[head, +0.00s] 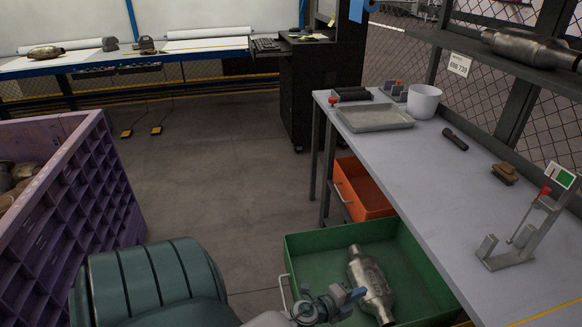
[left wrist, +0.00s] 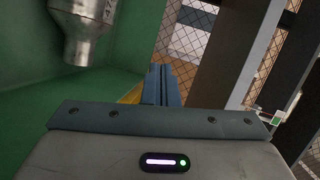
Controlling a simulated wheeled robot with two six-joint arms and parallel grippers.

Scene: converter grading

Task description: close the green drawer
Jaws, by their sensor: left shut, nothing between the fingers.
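The green drawer (head: 326,240) stands pulled out from under the grey workbench in the head view. Its pale handle (head: 283,292) is on its left face. A metal converter (head: 368,280) lies inside, and it also shows at the upper left of the left wrist view (left wrist: 85,35). My left gripper (head: 353,295) is shut and empty, over the drawer's near left part and beside the converter. Its closed fingers show in the left wrist view (left wrist: 161,84), with green drawer walls (left wrist: 30,90) to their left. I cannot tell whether it touches the drawer. My right gripper is not in view.
An orange drawer (head: 362,190) is also partly open behind the green one. The workbench (head: 420,165) holds a tray (head: 374,117), a white tub (head: 423,101) and a metal stand (head: 520,240). A purple crate (head: 80,190) stands at left. Bare floor (head: 220,170) lies between.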

